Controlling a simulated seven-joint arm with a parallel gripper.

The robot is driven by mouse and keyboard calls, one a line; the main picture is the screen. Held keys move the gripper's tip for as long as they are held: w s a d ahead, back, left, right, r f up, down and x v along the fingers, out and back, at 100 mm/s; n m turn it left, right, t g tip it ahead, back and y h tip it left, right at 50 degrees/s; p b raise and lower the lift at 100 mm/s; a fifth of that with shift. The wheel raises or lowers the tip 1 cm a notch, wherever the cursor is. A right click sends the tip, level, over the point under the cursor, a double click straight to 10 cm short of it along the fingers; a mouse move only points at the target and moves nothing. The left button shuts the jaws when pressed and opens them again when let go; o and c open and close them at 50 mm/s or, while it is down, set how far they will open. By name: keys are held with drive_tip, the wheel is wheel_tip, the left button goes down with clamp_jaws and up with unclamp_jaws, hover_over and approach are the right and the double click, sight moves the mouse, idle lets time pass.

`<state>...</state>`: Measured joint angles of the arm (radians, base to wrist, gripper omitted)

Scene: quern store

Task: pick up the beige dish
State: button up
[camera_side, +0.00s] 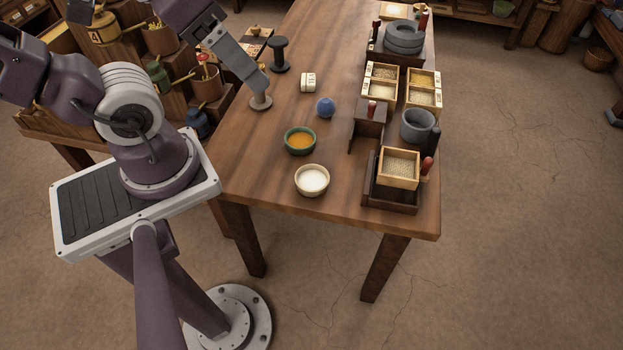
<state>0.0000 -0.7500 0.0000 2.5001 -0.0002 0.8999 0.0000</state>
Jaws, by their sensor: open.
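The beige dish (312,181) stands upright near the front of the wooden table and holds something white. A green dish (299,141) with orange contents stands just behind it, to the left. My gripper (261,88) is over the table's left side, well behind and to the left of the beige dish, and apart from it. It is open. Its fingers are seen nearly edge-on, so the gap between them is hard to see. A small grey-beige footed piece (261,102) stands right below the fingertips; I cannot tell whether they touch.
A blue ball (325,107), a white labelled block (308,82) and a black spool (279,54) stand farther back. Grain boxes (424,97), a grey stone bowl (418,125) and a dark wooden holder (390,203) line the right side. The table (255,180) is bare left of the dish.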

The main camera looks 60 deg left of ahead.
drive_tip(key=o, duration=0.7)
drive_tip(key=shift+c, duration=0.2)
drive_tip(key=shift+w, duration=0.1)
drive_tip(key=w+d+f+m+g+y, duration=0.2)
drive_tip(key=w+f+m+g+y, duration=0.15)
drive_tip(key=w+f+m, duration=0.45)
drive_tip(key=w+d+f+m+g+y, duration=0.25)
drive_tip(key=f+m+y, duration=0.2)
drive_tip(key=f, duration=0.75)
drive_tip(key=m+t+y, duration=0.2)
drive_tip(key=m+y, duration=0.1)
drive_tip(key=m, duration=0.2)
approach(310, 173)
wheel_tip(310, 173, up, 5)
drive_tip(key=s+d, duration=0.2)
drive_tip(key=f+m+t, duration=0.1)
drive_tip(key=f, duration=0.1)
drive_tip(key=a+f+m+t+y, duration=0.1)
drive_tip(key=f, duration=0.2)
drive_tip(key=f+m, duration=0.2)
drive_tip(key=shift+s+a+f+t+y, duration=0.2)
drive_tip(key=shift+t+y, duration=0.1)
drive_tip(key=shift+t, duration=0.1)
drive_tip(key=x, duration=0.7)
drive_tip(key=shift+w+a+r, duration=0.2)
drive_tip(key=shift+w+r, duration=0.05)
drive_tip(key=shift+w, duration=0.1)
